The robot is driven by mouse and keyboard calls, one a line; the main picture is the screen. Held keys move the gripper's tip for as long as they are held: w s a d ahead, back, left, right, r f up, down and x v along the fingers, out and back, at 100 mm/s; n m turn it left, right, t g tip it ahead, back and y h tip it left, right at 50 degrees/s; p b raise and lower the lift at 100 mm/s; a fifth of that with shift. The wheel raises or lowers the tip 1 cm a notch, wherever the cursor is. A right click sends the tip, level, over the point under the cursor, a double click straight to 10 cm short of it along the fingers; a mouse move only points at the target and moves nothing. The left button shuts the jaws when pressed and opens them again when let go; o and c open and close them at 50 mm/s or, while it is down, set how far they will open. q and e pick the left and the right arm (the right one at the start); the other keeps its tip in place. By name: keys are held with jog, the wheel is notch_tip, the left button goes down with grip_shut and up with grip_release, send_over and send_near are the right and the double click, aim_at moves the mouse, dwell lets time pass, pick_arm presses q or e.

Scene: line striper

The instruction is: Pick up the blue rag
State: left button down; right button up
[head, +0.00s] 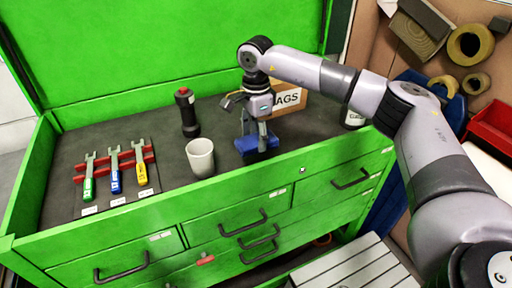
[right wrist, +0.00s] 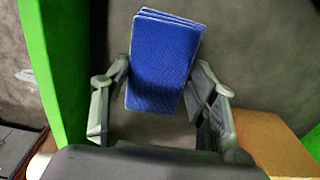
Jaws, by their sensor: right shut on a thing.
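The blue rag (head: 247,146) is folded in layers, near the front edge of the green tool chest's dark top. My right gripper (head: 255,131) reaches down over it from above. In the right wrist view the rag (right wrist: 165,55) sits between the two fingers of the right gripper (right wrist: 160,80), which are shut on it. I cannot tell whether the rag is clear of the surface. My left gripper is not in view.
A box marked RAGS (head: 290,99) stands right behind the gripper. A white cup (head: 200,158) and a black flashlight (head: 187,115) stand to the left. Several wrenches (head: 115,170) lie in a red holder further left. The green chest's rim (head: 300,169) runs close in front.

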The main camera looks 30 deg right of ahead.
aim_at(256, 139)
notch_tip(256, 139, up, 15)
jog(key=b, duration=0.1)
jog(key=shift+r+b, duration=0.2)
jog(key=shift+b, duration=0.1)
jog(key=o, duration=0.5)
jog(key=c, duration=0.5)
jog(key=shift+s+f, duration=0.1)
jog(key=shift+f, duration=0.05)
